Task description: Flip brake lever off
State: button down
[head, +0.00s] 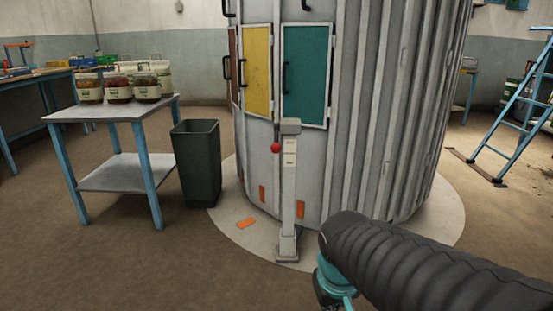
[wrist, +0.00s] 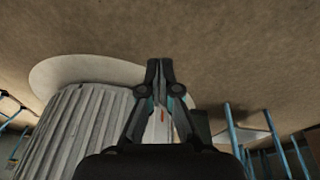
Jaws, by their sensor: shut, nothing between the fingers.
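The brake lever shows as a red ball knob (head: 276,148) on the left side of a slim grey post (head: 289,205), in the middle of the head view. The post stands upright in front of a big ribbed metal drum (head: 385,120). The lever's arm is too small to make out. My gripper (wrist: 160,66) is shut and empty in the wrist view, with its fingertips together. It is out of sight in the head view, where my arm reaches in from the lower right, apart from the post. A small red-orange patch shows between the finger links; I cannot tell what it is.
A dark bin (head: 196,165) stands left of the post, beside a table (head: 110,109) with several jars (head: 118,88). Yellow (head: 257,70) and teal (head: 305,72) doors are on the drum. A blue ladder (head: 520,110) stands at the right. Floor in front is clear.

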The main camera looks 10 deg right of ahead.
jog(key=w+d+f+n+t+h, duration=0.1)
jog(key=w+d+f+n+h, duration=0.3)
jog(key=w, duration=0.8)
jog(key=w+d+f+n+t+h, duration=0.15)
jog(key=w+n, duration=0.45)
jog(key=w, duration=0.6)
jog(key=w+d+f+n+t+h, duration=0.1)
jog(key=w+d+f+n+h, duration=0.35)
jog(key=w, duration=0.85)
jog(key=w+a+r+n+t+y, duration=0.1)
jog(key=w+a+n+t, duration=0.2)
jog(key=w+n, duration=0.3)
jog(key=w+a+n+t+y, duration=0.1)
jog(key=w+a+n+t, duration=0.2)
jog(key=w, duration=0.4)
jog(key=w+a+r+n+t+y, duration=0.3)
jog(key=w+r+n, duration=0.4)
jog(key=n, duration=0.5)
jog(key=shift+w+a+r+t+y+b, duration=0.15)
jog(key=shift+a+r+t+y+b, duration=0.25)
jog(key=shift+a+t, duration=0.6)
jog(key=shift+a+g, duration=0.25)
jog(key=w+d+r+p, duration=0.1)
jog(key=w+r+p, duration=0.2)
jog(key=w, duration=0.5)
jog(key=shift+w+d, duration=0.15)
jog(key=shift+w, duration=0.25)
